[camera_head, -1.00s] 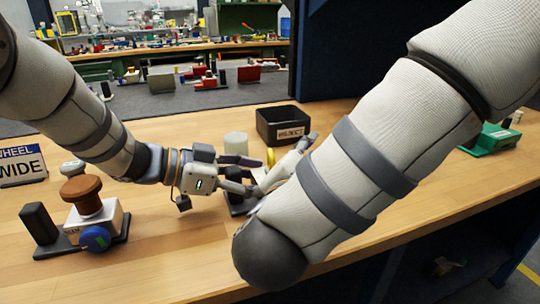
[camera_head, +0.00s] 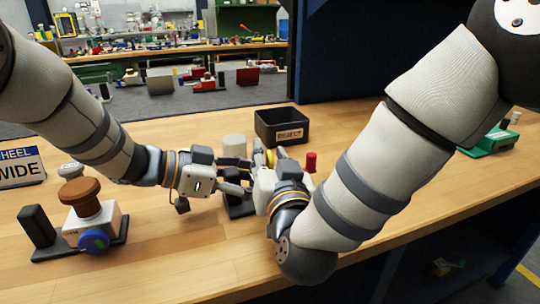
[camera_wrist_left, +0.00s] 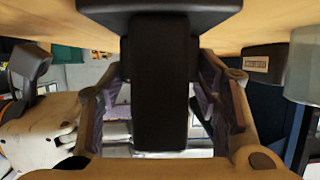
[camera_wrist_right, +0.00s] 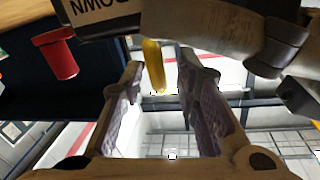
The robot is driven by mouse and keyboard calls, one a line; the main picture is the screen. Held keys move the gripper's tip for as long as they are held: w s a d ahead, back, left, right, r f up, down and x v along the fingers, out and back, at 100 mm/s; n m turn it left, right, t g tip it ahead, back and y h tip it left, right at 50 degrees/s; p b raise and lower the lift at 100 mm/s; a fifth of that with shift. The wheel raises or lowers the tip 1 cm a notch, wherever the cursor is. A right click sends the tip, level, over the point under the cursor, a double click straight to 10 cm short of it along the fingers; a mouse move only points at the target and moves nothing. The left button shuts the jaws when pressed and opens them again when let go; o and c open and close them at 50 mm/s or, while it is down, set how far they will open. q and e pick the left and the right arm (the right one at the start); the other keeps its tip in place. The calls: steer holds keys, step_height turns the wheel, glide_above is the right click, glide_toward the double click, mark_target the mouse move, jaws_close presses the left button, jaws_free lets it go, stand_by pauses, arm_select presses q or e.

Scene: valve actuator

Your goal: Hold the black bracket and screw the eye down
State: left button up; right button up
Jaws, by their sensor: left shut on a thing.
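The black bracket (camera_head: 238,207) stands on the bench. My left gripper (camera_head: 243,183) is shut on its upright part, which fills the space between the fingers in the left wrist view (camera_wrist_left: 160,85). The yellow eye (camera_head: 270,158) shows above and just right of the bracket, partly hidden by my right gripper (camera_head: 268,163). In the right wrist view the eye (camera_wrist_right: 153,66) appears nearly edge-on between the tips of the right fingers (camera_wrist_right: 157,78). Those fingers are apart, with gaps on both sides of the eye. A block lettered DOWN (camera_wrist_right: 98,18) is beside it there.
A black bin (camera_head: 283,126) and a pale cylinder (camera_head: 235,146) stand behind the grippers. A red cylinder (camera_head: 311,161) is right of them. A brown-knobbed device (camera_head: 82,198) and a sign (camera_head: 20,166) are at left.

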jaws_close()
steer(key=m+h, duration=0.1)
steer(key=h, duration=0.1)
steer(key=m+h, duration=0.2)
steer(key=shift+a+h, duration=0.2)
steer(key=shift+h, duration=0.1)
steer(key=shift+r+m+h, duration=0.1)
steer(key=shift+m+h, duration=0.8)
steer(key=shift+h, duration=0.5)
jaws_free()
steer(key=shift+d, duration=0.1)
steer(key=v, duration=0.7)
steer(key=shift+s, duration=0.25)
